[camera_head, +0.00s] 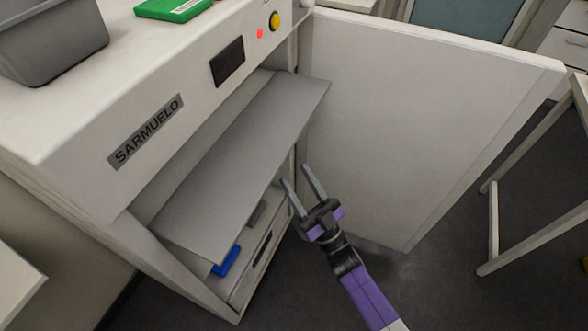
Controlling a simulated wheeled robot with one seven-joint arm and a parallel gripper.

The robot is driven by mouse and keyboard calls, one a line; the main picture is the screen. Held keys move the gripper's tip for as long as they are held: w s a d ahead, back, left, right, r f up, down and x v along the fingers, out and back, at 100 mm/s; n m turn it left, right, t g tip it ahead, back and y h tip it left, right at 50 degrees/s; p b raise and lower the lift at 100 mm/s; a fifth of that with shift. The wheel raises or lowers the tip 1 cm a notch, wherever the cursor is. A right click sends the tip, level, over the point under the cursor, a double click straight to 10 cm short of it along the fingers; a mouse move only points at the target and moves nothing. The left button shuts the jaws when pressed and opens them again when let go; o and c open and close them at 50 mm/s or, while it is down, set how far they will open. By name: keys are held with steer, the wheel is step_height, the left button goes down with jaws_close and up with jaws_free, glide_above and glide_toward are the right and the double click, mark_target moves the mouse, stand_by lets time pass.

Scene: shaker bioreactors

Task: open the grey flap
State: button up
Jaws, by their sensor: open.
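The grey flap (235,165) is a flat panel inside the front opening of the white machine labelled SARMUELO (140,135). It is tilted outward, its lower edge standing out from the opening. Below it the interior shows, with a blue item (227,260) and a small grey item partly hidden by the flap. My gripper (299,180) is open, with two grey fingers pointing up toward the flap's right end. It looks empty. It appears just to the right of the flap's lower edge; I cannot tell whether it touches.
The machine's large white door (415,120) stands swung open to the right, behind my gripper. A grey bin (50,40) and a green box (172,8) sit on top of the machine. A table frame (495,225) stands at the right. Dark floor (420,290) is free at lower right.

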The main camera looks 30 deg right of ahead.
steer(key=s+y, duration=0.1)
steer(key=s, duration=0.1)
steer(key=p, duration=0.3)
glide_toward(258, 143)
steer(key=shift+t, duration=0.3)
steer(key=w+d+r, duration=0.2)
steer(key=w, duration=0.1)
steer(key=shift+r, duration=0.25)
jaws_close()
stand_by(0.8)
